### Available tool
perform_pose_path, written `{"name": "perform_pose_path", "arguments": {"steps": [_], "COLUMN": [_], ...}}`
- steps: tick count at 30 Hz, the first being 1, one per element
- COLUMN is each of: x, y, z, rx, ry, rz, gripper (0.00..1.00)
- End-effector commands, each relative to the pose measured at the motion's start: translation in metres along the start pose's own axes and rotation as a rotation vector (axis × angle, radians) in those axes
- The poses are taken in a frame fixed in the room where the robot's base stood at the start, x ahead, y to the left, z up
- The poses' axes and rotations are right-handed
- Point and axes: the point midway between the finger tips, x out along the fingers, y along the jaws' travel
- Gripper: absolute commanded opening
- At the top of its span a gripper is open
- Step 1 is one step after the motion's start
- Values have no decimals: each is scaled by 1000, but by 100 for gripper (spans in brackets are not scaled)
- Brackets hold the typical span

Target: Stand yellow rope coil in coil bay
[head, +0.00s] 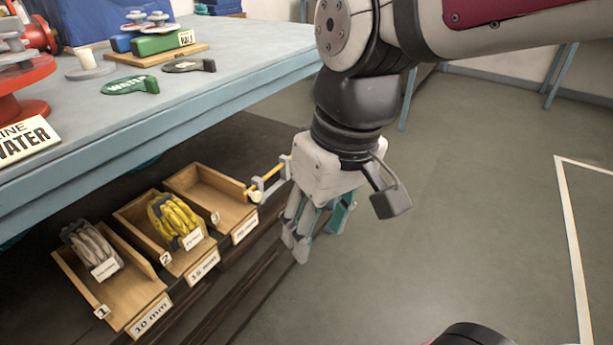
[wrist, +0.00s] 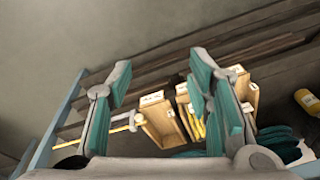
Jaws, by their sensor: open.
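The yellow rope coil (head: 174,220) sits in the middle wooden bay (head: 165,256), marked 2, with a white tag on it. It looks upright or leaning there; I cannot tell exactly. In the wrist view a yellow strip of the coil (wrist: 196,126) shows partly behind one finger. My gripper (head: 318,236) is open and empty, pointing down to the right of the bays and apart from the coil. In the wrist view its two fingers (wrist: 162,72) are spread wide with nothing between them.
A grey coil (head: 92,250) sits in bay 1, labelled 10 mm. Bay 3 (head: 207,189) is empty. A bracket with a yellow rod (head: 268,181) juts out beside it. The blue-grey workbench (head: 235,75) overhangs the bays. Open floor (head: 480,200) lies to the right.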

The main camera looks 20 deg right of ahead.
Motion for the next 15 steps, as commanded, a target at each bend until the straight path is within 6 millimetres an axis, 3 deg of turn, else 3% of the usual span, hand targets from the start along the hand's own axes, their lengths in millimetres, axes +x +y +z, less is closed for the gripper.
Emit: {"name": "perform_pose_path", "arguments": {"steps": [1,3,6,10,15], "x": [-7,-12,-16,-17,-18], "y": [6,11,16,18,18], "z": [24,54,89,117,128], "rx": [41,90,151,203,223], "ry": [-11,-36,-69,-97,-111], "rz": [14,32,57,76,85], "gripper": [46,46,46,46,46]}}
